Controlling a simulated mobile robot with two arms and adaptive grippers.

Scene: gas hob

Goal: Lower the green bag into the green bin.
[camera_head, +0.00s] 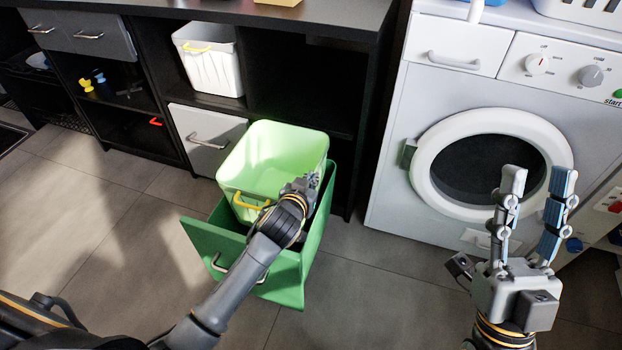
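A light green open-topped container (262,165) with a yellow handle sits in a dark green pulled-out drawer bin (285,285), its upper part above the drawer's rim. Its inside looks empty, and I cannot pick out a separate green bag. My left gripper (311,181) is at the container's near right corner, over the drawer's right side. Its wrist hides that corner and its fingers are small and partly hidden, so I cannot tell whether it grips the rim. My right gripper (539,178) is raised, open and empty, in front of the washing machine.
The white washing machine (400,200) with a round door stands at the right. Black shelving (300,75) at the back holds a white bin (208,60) with a yellow handle. A closed grey drawer (205,130) is left of the green container. The tiled floor (90,230) at left is clear.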

